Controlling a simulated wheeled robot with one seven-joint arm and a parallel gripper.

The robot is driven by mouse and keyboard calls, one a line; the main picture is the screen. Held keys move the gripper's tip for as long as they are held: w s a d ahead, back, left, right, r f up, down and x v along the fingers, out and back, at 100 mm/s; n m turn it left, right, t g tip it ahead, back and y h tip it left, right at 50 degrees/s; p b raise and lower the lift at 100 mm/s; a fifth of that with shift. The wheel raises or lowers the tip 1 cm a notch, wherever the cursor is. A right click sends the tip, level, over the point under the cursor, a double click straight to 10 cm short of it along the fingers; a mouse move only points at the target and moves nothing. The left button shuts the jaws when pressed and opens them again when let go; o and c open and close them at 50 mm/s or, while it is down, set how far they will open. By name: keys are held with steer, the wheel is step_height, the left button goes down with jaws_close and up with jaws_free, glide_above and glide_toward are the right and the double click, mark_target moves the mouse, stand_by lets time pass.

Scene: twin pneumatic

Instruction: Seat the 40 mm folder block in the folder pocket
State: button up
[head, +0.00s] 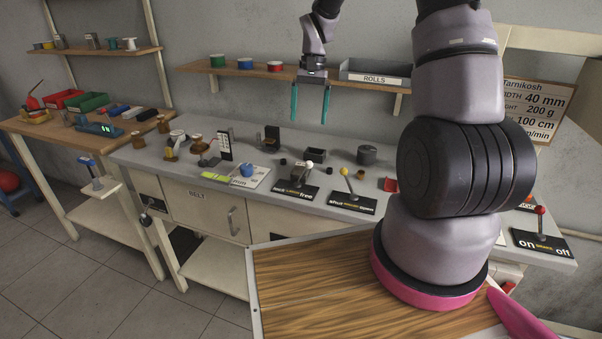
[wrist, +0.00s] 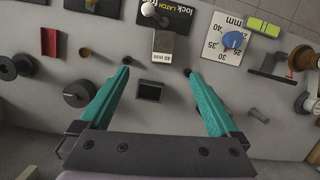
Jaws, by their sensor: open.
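A grey block (wrist: 163,45) with a white "mm" label sits at the latch plate in the wrist view; its number is too small to read surely. In the head view it stands at the white-knobbed latch lever (head: 308,166). A dark, open-topped square box (wrist: 150,91) lies between my fingers in the wrist view and shows in the head view (head: 316,155); I cannot tell if it is the folder pocket. My gripper (head: 310,118) is open and empty, high above the bench. Its teal fingers (wrist: 156,72) point toward the block's end.
A blue dial (wrist: 234,40) on a millimetre scale is beside the latch plate. A dark round pot (head: 367,154), a red part (head: 389,184) and several levers stand on the grey bench (head: 230,205). A shelf (head: 220,70) with spools and a rolls tray (head: 372,72) is behind.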

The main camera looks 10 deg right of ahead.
steer(key=g, duration=0.2)
glide_toward(302, 166)
steer(key=shift+x, duration=4.35)
jaws_close()
